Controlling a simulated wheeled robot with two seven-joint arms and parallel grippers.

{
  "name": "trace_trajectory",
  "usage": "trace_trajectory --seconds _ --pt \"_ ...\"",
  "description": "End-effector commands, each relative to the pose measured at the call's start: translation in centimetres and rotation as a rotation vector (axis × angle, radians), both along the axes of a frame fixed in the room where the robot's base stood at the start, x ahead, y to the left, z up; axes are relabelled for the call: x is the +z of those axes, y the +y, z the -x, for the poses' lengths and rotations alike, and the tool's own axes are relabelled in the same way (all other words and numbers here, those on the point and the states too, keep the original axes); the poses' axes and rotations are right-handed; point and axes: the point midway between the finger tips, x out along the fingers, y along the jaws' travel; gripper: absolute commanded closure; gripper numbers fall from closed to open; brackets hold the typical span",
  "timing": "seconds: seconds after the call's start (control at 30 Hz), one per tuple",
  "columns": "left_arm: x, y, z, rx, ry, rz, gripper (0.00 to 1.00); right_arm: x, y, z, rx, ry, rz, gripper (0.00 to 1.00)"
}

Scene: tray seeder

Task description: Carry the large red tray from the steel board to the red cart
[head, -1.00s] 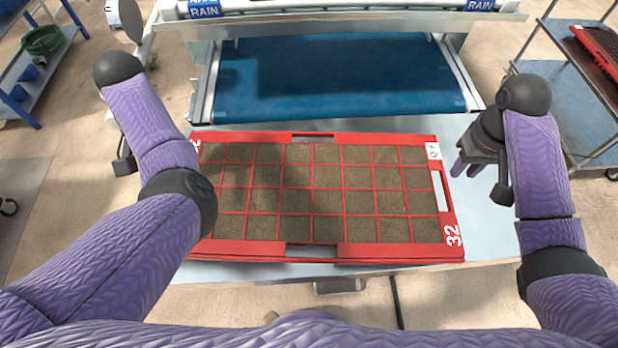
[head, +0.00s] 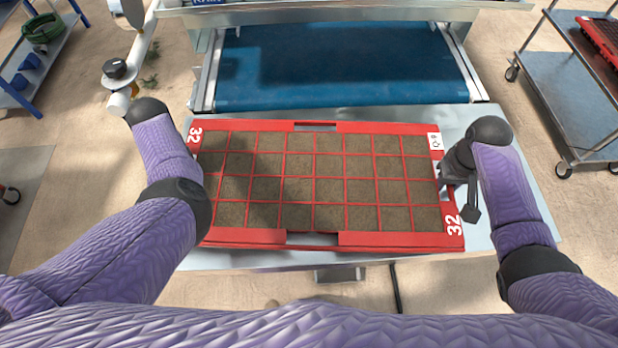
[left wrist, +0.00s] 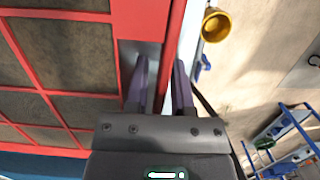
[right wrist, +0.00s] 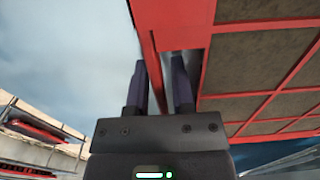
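The large red tray (head: 390,242), marked 32 and filled with brown soil cells, lies flat on the steel board (head: 375,258). My right gripper (head: 444,182) is at the tray's right end handle slot. In the right wrist view its fingers (right wrist: 160,80) stand apart on either side of the tray's thin red end wall. My left gripper is hidden behind my arm in the head view. In the left wrist view its fingers (left wrist: 160,85) are also apart, with the tray's opposite end wall between them. A gap shows beside the wall in both wrist views.
A blue conveyor belt (head: 340,70) lies just beyond the tray. A grey metal cart (head: 565,80) with a red tray (head: 600,40) on top stands at upper right; I cannot tell if it is the red cart. A blue shelf (head: 55,65) stands at upper left.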

Motion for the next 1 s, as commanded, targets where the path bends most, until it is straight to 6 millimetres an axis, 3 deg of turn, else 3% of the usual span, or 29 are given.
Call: trace_trajectory --seconds 0.13,0.3,1.0 --pt "0.01 0.01 0.01 0.0 0.0 0.0 0.71 0.03 0.0 -0.01 0.0 0.0 0.0 0.71" --pt "0.03 0.0 0.0 0.0 0.0 0.0 1.0 0.05 0.0 -0.01 0.0 0.0 0.0 1.0" --pt "0.08 0.0 -0.03 -0.001 0.0 0.0 1.0 0.09 -0.01 -0.02 0.0 0.0 0.0 1.0"
